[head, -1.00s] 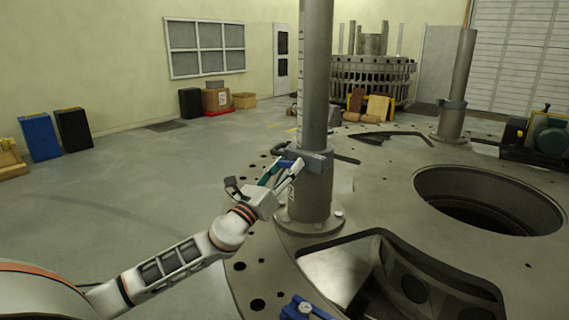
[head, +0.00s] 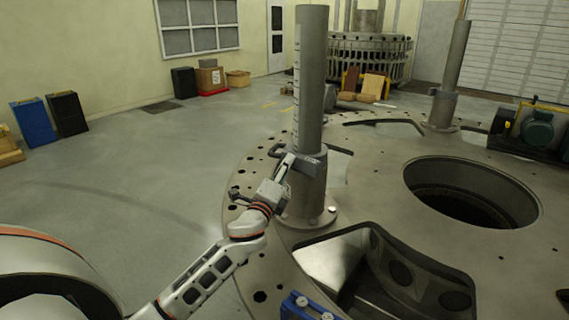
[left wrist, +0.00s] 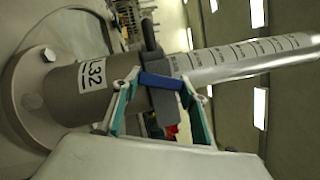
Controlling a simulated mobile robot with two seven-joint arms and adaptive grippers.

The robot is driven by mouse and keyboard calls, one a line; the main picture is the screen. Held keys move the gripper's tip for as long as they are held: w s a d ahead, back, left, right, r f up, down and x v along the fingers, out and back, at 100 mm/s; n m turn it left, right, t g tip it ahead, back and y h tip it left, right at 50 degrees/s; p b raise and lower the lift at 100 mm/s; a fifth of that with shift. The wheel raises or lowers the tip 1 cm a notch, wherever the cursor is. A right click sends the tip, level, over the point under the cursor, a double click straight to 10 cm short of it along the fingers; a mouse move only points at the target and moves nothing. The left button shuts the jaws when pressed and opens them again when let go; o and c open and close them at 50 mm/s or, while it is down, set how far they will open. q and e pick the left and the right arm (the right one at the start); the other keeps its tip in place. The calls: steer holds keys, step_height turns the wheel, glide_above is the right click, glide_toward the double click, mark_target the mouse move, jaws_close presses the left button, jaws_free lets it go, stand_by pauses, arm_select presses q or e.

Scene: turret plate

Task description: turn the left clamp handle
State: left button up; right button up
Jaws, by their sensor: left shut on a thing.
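The left clamp is a dark grey collar (head: 309,160) around the near upright post (head: 311,85). The left wrist view shows the collar (left wrist: 162,104) beside the post's "32" label. My left gripper (head: 285,166) is at the collar's left side in the head view. In the left wrist view its two teal-lined fingers (left wrist: 162,88) stand on either side of a short blue piece at the collar, which I take for the clamp handle (left wrist: 161,82). The gripper is shut on it. The handle's far side is hidden. My right gripper is in neither view.
The post stands on a large round plate (head: 375,190) with a wide round hole (head: 470,195) and a deep cut-out (head: 390,270). A blue device (head: 307,306) sits at the plate's front edge. A second post (head: 450,75) stands farther right.

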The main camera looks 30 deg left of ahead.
arm_select(q)
steer(key=shift+r+n+g, duration=0.1)
steer(key=shift+n+g, duration=0.9)
steer(key=shift+n, duration=1.3)
steer(key=o, duration=1.1)
steer(key=v, duration=1.2)
steer(key=shift+d, duration=0.1)
